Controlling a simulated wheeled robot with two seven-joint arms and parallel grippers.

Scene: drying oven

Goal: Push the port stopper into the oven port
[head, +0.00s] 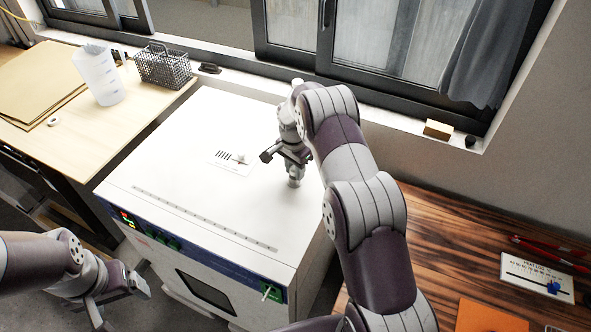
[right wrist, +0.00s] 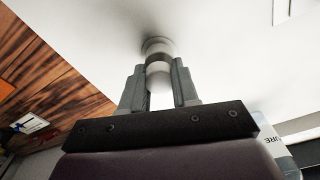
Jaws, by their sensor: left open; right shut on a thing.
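The white drying oven (head: 215,170) stands in the middle of the head view, its flat top facing up. My right gripper (head: 291,168) is over the right part of the oven top, pointing down. In the right wrist view its two fingers (right wrist: 159,88) are shut on the pale stopper (right wrist: 160,92). The stopper lines up with a short grey round collar, the oven port (right wrist: 157,45), on the oven top. The fingers hide part of the stopper, and I cannot tell how deep it sits. My left gripper (head: 118,296) is open and empty, low in front of the oven.
A light table (head: 120,125) at the left holds a wire basket (head: 164,66), a plastic jug (head: 98,75) and folders (head: 40,85). A small card (head: 232,162) lies on the oven top. A dark wooden table (head: 450,240) is at the right. Windows line the back wall.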

